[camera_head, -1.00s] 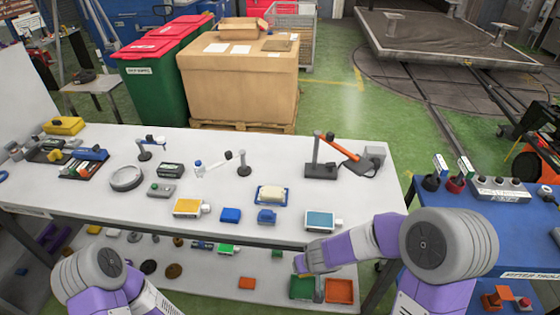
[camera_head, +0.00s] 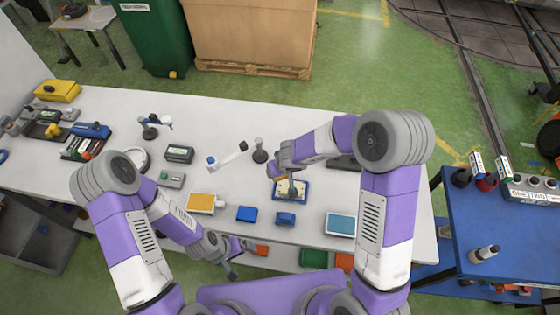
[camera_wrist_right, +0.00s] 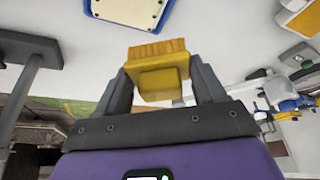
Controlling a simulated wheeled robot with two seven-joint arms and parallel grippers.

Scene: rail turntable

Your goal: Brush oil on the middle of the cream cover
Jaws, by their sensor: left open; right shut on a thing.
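The cream cover (camera_head: 299,188) lies on a blue-rimmed base on the white table, partly hidden by my right gripper in the head view. It also shows at the top edge of the right wrist view (camera_wrist_right: 128,10). My right gripper (camera_head: 288,172) is over the cover, with its arm coming in from the right. In the right wrist view, my right gripper (camera_wrist_right: 160,74) is shut on a yellow brush (camera_wrist_right: 162,82) with orange-yellow bristles. The bristles appear apart from the cover. My left gripper (camera_head: 232,262) is open and empty at the table's front edge.
A blue block (camera_head: 246,213) and a small blue item (camera_head: 285,219) lie in front of the cover. A yellow-framed carton (camera_head: 201,203) is left and a blue-topped carton (camera_head: 340,224) right.

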